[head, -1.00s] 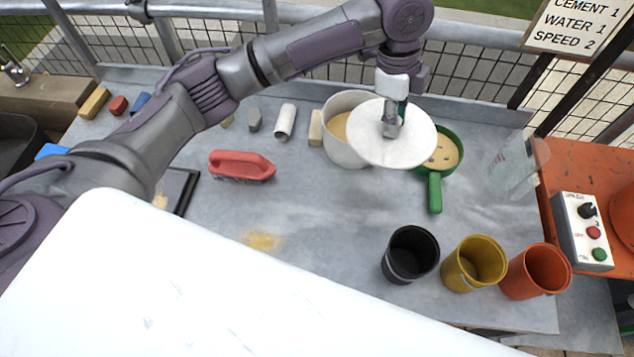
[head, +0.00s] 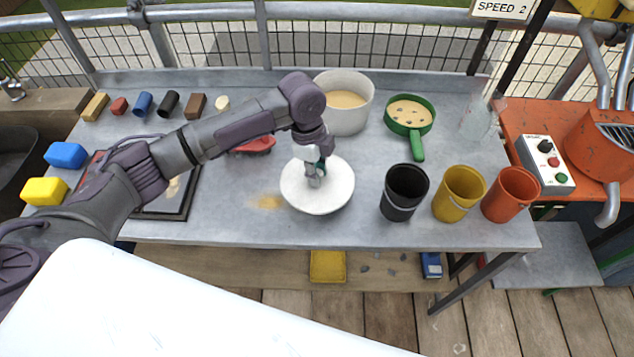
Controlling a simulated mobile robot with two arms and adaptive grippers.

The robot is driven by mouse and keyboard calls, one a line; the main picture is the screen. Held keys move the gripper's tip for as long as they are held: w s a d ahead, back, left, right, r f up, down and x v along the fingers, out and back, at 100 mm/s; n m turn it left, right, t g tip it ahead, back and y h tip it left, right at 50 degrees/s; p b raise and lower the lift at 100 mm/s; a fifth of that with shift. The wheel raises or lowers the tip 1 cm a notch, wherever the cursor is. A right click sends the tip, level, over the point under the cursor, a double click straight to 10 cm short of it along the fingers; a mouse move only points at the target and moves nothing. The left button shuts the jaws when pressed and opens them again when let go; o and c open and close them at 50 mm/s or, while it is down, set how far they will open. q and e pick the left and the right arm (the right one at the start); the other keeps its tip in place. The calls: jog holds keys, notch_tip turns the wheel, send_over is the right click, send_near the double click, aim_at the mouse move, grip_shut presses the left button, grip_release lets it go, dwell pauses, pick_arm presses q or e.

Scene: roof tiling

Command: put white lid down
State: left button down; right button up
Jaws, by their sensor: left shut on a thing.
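The white lid (head: 332,194) is a round disc over the middle front of the grey table. My left gripper (head: 315,176) is above its centre and shut on it, hiding the handle. I cannot tell whether the lid touches the table or is just above it. The white pot (head: 347,118) stands open behind it, with beige contents showing. My right gripper is not in view.
Black (head: 404,189), yellow (head: 459,192) and orange (head: 510,194) buckets stand right of the lid. A green pan (head: 410,114) is behind them. A red-handled brush (head: 255,146) is partly hidden by my arm. The table (head: 240,226) is clear in front of the lid.

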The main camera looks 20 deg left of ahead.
pick_arm(q)
jog(key=shift+s+f, duration=0.1)
jog(key=shift+f, duration=1.9)
jog(key=c, duration=0.9)
grip_release()
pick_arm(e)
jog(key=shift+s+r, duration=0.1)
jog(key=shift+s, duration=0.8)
pick_arm(q)
jog(key=r, duration=0.4)
jog(key=a+r, duration=0.1)
jog(key=r, duration=0.7)
jog(key=shift+a+r, duration=0.1)
jog(key=shift+a, duration=0.25)
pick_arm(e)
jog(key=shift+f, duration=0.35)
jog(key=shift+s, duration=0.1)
